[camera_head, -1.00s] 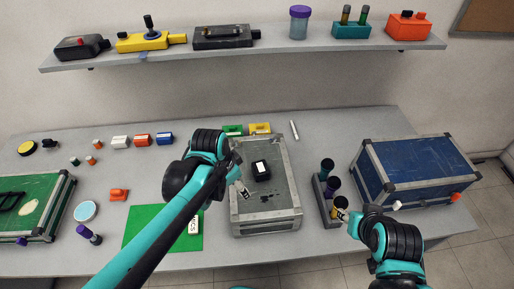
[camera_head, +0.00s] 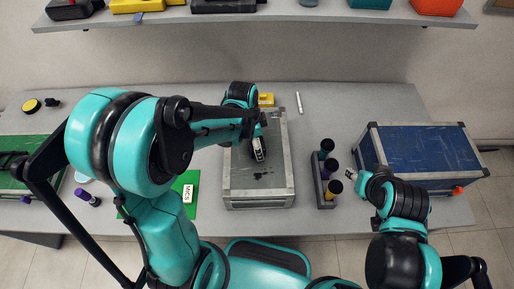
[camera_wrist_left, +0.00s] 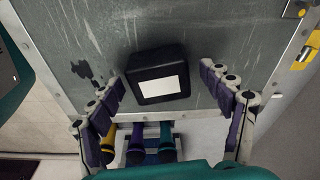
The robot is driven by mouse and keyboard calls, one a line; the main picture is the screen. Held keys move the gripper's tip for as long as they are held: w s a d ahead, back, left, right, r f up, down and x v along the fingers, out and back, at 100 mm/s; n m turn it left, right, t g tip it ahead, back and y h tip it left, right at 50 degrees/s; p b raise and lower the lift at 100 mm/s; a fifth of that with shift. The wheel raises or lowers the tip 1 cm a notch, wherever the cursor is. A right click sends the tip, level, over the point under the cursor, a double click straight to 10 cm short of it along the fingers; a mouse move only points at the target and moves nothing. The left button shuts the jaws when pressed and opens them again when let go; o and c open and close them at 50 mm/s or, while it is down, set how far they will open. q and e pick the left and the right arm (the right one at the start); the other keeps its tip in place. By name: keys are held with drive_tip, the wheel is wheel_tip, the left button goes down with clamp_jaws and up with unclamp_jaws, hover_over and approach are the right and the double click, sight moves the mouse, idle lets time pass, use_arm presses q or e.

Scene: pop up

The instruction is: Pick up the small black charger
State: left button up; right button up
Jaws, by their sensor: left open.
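The small black charger, a dark block with a white label, lies on top of the grey metal case (camera_head: 262,190). In the left wrist view the charger (camera_wrist_left: 150,62) sits between the spread fingers of my left gripper (camera_wrist_left: 163,82), with a gap on each side. In the head view my left gripper (camera_head: 258,148) is over the case and hides most or all of the charger. My left gripper is open and empty. My right gripper (camera_head: 352,175) is to the right of the case, beside the bottle rack; its finger opening is too small to tell.
A rack (camera_head: 320,185) of dark bottles stands right of the case. A blue case (camera_head: 425,150) is farther right. A green mat (camera_head: 180,205) and green case (camera_head: 20,165) lie to the left. A shelf (camera_head: 290,17) with tools runs above the table.

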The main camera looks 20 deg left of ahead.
use_arm(q)
drive_tip(key=shift+f, duration=0.1)
drive_tip(key=c, duration=1.4)
